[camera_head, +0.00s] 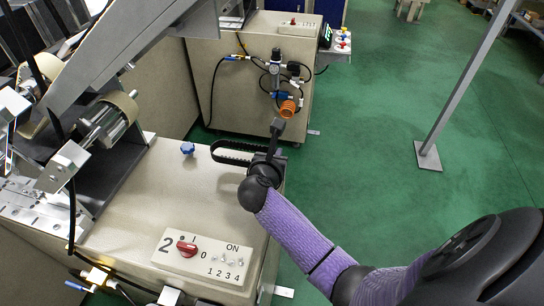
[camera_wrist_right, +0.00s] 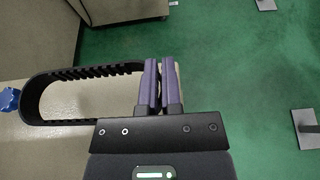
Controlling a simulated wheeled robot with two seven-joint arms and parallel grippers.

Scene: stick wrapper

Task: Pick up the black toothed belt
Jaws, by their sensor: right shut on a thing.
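The black toothed belt (camera_head: 232,146) is a long loop at the right edge of the beige machine top in the head view. In the right wrist view the belt (camera_wrist_right: 80,73) extends left from the jaws, with its teeth along the inside of the loop. My right gripper (camera_head: 273,146) is at the belt's right end, with its purple-padded fingers (camera_wrist_right: 161,88) shut on the belt. The part of the belt between the fingers is hidden. I cannot tell whether the belt touches the machine top. My left gripper is not in view.
The beige machine top (camera_head: 140,215) has a switch panel (camera_head: 205,257) in front and a blue knob (camera_head: 187,148) left of the belt. Metal rollers (camera_head: 108,118) stand at the left. A second machine (camera_head: 240,90) with air fittings is behind. Green floor (camera_head: 400,150) is open at right, around a grey post (camera_head: 470,80).

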